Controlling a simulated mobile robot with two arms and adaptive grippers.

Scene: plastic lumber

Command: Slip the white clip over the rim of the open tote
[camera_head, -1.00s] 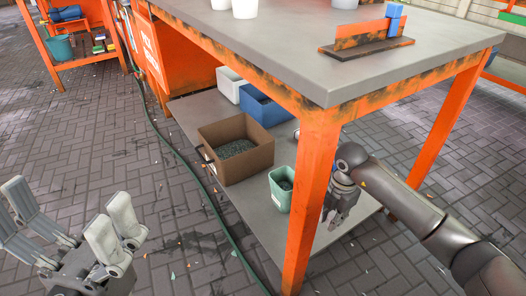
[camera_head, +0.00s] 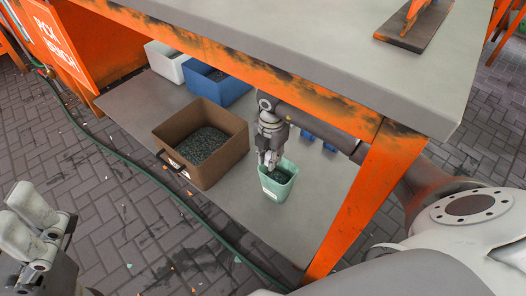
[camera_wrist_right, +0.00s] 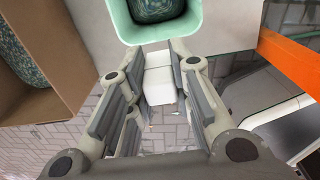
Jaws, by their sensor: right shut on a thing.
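The mint-green open tote (camera_head: 280,193) stands upright on the lower shelf with dark granules in it; it also shows at the top of the right wrist view (camera_wrist_right: 150,32). My right gripper (camera_head: 270,163) is over the tote's rim, its fingers hiding part of it. In the right wrist view the fingers (camera_wrist_right: 158,98) are shut on the white clip (camera_wrist_right: 159,80), close by the tote's wall. I cannot tell whether the clip touches the rim.
A brown box (camera_head: 222,168) of granules stands left of the tote. A white bin (camera_head: 160,66) and a blue bin (camera_head: 232,93) stand behind it. The orange table leg (camera_head: 365,205) and overhead tabletop (camera_head: 340,50) crowd my right arm. The shelf (camera_head: 240,215) is bare in front.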

